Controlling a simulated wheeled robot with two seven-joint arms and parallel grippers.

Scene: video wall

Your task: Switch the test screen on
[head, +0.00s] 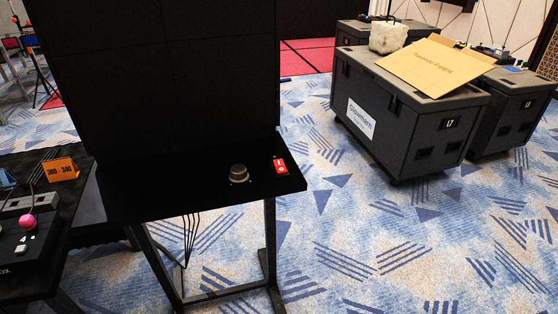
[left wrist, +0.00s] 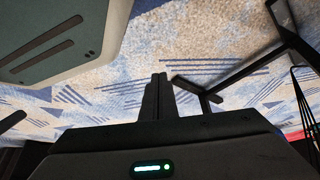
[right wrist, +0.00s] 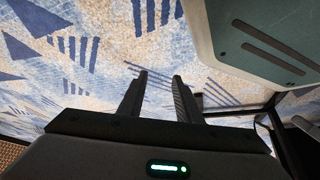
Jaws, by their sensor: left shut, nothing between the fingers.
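The test screen (head: 170,70) is a large black panel in the head view, and its face is dark. A black shelf (head: 180,192) juts out below it on a black stand. On the shelf are a red rocker switch (head: 281,166) with white marks, near the right end, and a round grey knob (head: 239,173) left of it. My left gripper (left wrist: 159,76) is shut and empty, with carpet beyond it in the left wrist view. My right gripper (right wrist: 160,75) is open and empty above the carpet. Neither gripper shows in the head view, and neither touches the switch.
A black table (head: 55,245) at the left holds an orange sign (head: 60,170) reading 300-340 and a box with a pink knob (head: 27,221). Black flight cases (head: 400,120) with cardboard on top stand at the back right. The carpet right of the stand is clear.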

